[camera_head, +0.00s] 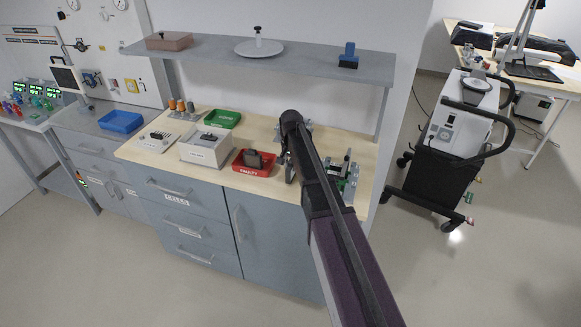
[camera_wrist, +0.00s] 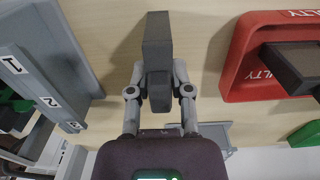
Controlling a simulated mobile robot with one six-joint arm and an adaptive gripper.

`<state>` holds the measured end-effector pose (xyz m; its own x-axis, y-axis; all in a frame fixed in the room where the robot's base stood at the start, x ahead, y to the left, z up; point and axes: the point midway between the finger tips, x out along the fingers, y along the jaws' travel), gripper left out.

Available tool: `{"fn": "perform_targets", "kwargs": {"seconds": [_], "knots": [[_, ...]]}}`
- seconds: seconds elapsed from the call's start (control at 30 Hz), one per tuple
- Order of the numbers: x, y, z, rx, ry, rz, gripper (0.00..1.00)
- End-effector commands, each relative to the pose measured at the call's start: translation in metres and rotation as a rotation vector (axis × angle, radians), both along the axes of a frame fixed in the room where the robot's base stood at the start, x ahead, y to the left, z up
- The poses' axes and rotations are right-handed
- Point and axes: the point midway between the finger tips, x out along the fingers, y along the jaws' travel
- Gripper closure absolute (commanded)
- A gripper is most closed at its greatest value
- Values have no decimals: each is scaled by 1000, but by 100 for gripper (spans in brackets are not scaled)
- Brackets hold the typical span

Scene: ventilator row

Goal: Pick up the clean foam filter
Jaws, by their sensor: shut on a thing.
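My gripper (camera_wrist: 159,92) is shut on a dark grey foam block (camera_wrist: 156,35), seen in the wrist view. The block sits between the two fingers and its far end sticks out past them. I cannot tell whether it touches the wooden worktop beneath. In the head view my gripper (camera_head: 290,170) is over the right part of the worktop, right of the red FAULTY tray. My arm hides most of it and the block there. A second dark block (camera_head: 254,159) lies in the red tray, apart from my gripper; it also shows in the wrist view (camera_wrist: 295,67).
The red tray (camera_head: 240,170) stands close left of my gripper in the head view. A green tray (camera_head: 223,112) and a pale box (camera_head: 205,155) are further left. A fixture with green parts (camera_head: 343,172) stands to the right. A grey shelf (camera_head: 205,52) hangs above the worktop.

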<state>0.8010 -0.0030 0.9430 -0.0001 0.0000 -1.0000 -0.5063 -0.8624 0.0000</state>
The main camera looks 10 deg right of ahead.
Motion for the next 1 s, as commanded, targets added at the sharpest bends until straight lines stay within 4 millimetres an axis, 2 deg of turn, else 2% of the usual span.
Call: {"fn": "perform_targets", "kwargs": {"seconds": [0.53, 1.0], "knots": [[0, 0, 38, 0, 0, 0, 100], [-109, 0, 44, 0, 0, 0, 100]]}}
